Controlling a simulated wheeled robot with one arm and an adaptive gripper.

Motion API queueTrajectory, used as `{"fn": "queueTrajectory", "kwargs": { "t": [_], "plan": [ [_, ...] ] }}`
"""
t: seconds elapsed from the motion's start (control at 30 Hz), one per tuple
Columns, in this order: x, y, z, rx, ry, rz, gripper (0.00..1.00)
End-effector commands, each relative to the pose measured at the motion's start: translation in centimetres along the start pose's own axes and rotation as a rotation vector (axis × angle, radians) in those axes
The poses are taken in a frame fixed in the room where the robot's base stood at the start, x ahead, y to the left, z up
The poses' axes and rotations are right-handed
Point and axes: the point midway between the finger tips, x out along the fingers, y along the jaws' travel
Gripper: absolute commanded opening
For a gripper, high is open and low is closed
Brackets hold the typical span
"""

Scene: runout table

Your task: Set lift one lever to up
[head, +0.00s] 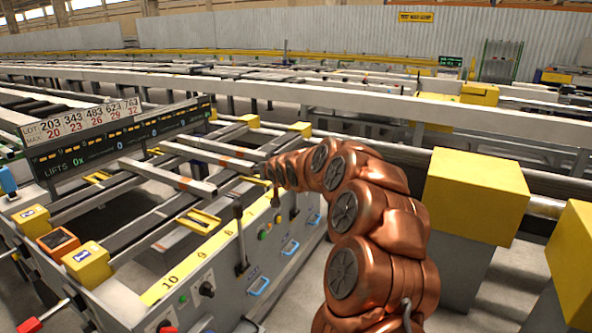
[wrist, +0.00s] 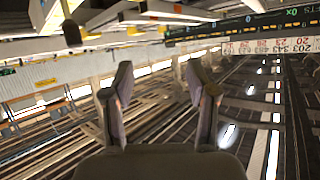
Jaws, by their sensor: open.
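A dark upright lever (head: 240,240) with a thick grip stands on the grey front panel. A second dark-gripped lever (head: 276,198) stands farther along the panel, close to the end of my arm. I cannot read which lever is lift one. In the wrist view my gripper (wrist: 160,75) is open, its two fingers apart with nothing between them. In the head view my arm hides most of the gripper, which is near the farther lever. A dark, rounded object (wrist: 72,32) shows at the upper left of the wrist view, apart from the fingers; it may be a lever grip.
The grey panel (head: 215,285) also carries blue handles (head: 259,286), a black knob (head: 207,289) and small buttons. A lot display board (head: 120,130) stands at left and appears inverted in the wrist view (wrist: 245,30). Yellow-topped blocks (head: 477,190) stand right of my arm.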

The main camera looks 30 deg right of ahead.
Motion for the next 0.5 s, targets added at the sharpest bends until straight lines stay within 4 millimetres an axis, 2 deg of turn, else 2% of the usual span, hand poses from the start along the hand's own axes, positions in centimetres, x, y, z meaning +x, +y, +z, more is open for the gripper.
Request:
{"fn": "queueTrajectory", "kwargs": {
  "t": [0.03,0.2,0.4,0.5],
  "plan": [
    [1.9,1.8,0.7,0.004,0.038,0.015,0.58],
    [5.9,7.6,0.5,-0.003,0.192,0.054,0.58],
    [8.5,13.5,1.0,-0.041,0.337,0.091,0.58],
    [9.1,15.4,1.2,-0.062,0.386,0.101,0.58]
  ]
}}
